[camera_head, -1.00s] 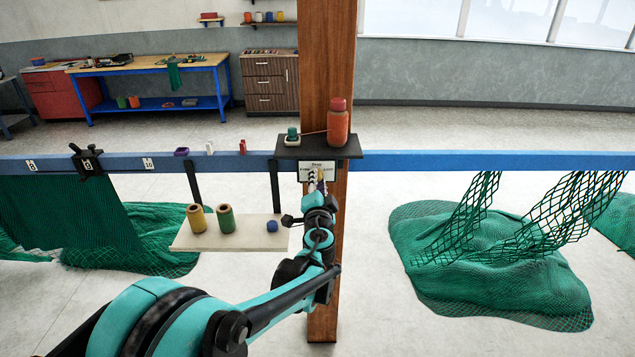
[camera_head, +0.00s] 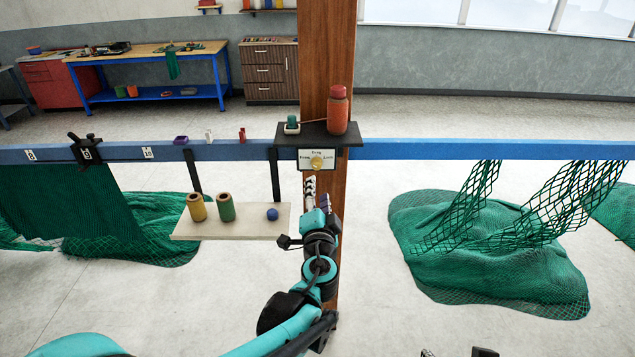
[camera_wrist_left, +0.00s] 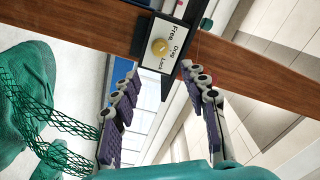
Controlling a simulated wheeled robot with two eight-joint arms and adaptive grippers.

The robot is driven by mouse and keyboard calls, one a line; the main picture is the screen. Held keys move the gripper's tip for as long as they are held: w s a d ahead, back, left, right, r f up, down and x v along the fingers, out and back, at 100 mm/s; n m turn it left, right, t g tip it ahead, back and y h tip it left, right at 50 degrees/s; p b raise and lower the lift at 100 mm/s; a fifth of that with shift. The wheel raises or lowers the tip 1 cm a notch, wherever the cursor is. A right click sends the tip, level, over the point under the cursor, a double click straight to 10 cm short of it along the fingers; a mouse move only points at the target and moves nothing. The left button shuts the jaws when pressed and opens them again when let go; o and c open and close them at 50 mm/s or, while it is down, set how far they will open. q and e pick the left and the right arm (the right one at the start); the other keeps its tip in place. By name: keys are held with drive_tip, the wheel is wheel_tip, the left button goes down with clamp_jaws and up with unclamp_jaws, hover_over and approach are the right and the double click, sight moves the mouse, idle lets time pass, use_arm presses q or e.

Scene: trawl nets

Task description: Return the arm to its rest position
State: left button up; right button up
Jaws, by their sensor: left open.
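My left arm comes up from the bottom. Its gripper (camera_head: 317,194) is open and empty just below the white sign with a round yellow knob (camera_head: 317,162) on the wooden post. The sign reads "Drag", "Free" and "Lock". In the left wrist view the two purple-padded fingers (camera_wrist_left: 158,78) stand wide apart, with the knob (camera_wrist_left: 159,46) beyond them and a visible gap to it. Small dark parts, perhaps of my right arm, show at the bottom edge of the head view; its jaws cannot be made out.
The wooden post (camera_head: 327,75) carries a dark shelf (camera_head: 300,139) with a red bottle (camera_head: 338,110). A blue rail (camera_head: 440,149) crosses the view. A pale shelf (camera_head: 240,226) with yellow and green spools hangs left of my gripper. A green net (camera_head: 485,262) lies right.

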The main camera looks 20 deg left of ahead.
use_arm(q)
drive_tip(key=shift+s+d, duration=0.15)
drive_tip(key=shift+s, duration=0.5)
drive_tip(key=s+a+f+n+g+b, duration=0.3)
drive_tip(key=s+a+f+n+g, duration=0.4)
drive_tip(key=s+f, duration=0.4)
drive_tip(key=s+d+f+g+h+b, duration=0.1)
drive_tip(key=s+d+f+h, duration=0.1)
drive_tip(key=s, duration=0.4)
drive_tip(key=s+d+f+n+g+h+b, duration=0.1)
drive_tip(key=s+d+f+g+h, duration=0.1)
drive_tip(key=s+f, duration=0.5)
drive_tip(key=shift+s+d+n+h+b, duration=0.35)
drive_tip(key=shift+d+h, duration=0.15)
drive_tip(key=shift+d, duration=0.65)
